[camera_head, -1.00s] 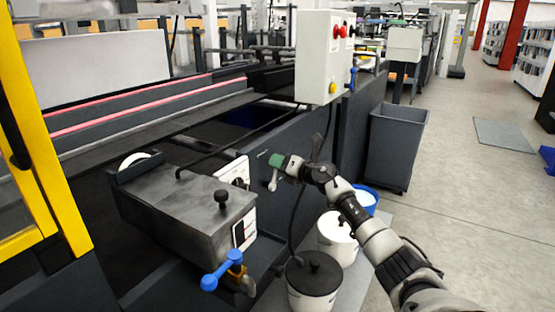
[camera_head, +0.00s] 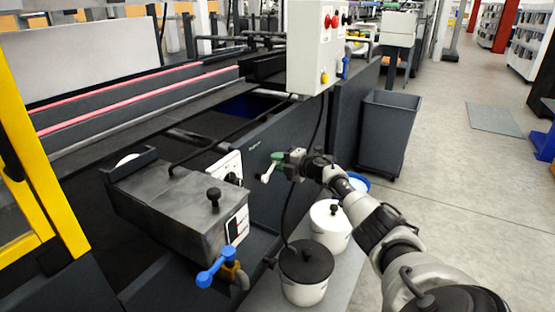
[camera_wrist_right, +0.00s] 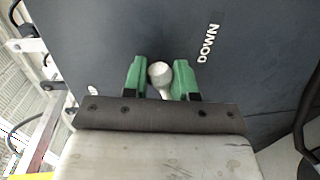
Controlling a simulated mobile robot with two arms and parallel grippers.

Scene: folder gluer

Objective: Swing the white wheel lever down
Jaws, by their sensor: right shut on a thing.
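The white wheel lever (camera_head: 267,174) sits on the dark side panel of the machine, to the right of the grey glue box. Its white part slants down and left from my right gripper (camera_head: 279,159). In the right wrist view, the lever's round pale knob (camera_wrist_right: 160,72) lies between the green fingertips of my right gripper (camera_wrist_right: 159,78), which is shut on it. Part of the lever is hidden by the fingers and gripper body. The word DOWN (camera_wrist_right: 207,43) is printed on the panel beside it. My left gripper is not in view.
The grey glue box (camera_head: 180,205) with a blue-handled valve (camera_head: 215,268) stands at left. A white control box (camera_head: 312,45) hangs above.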

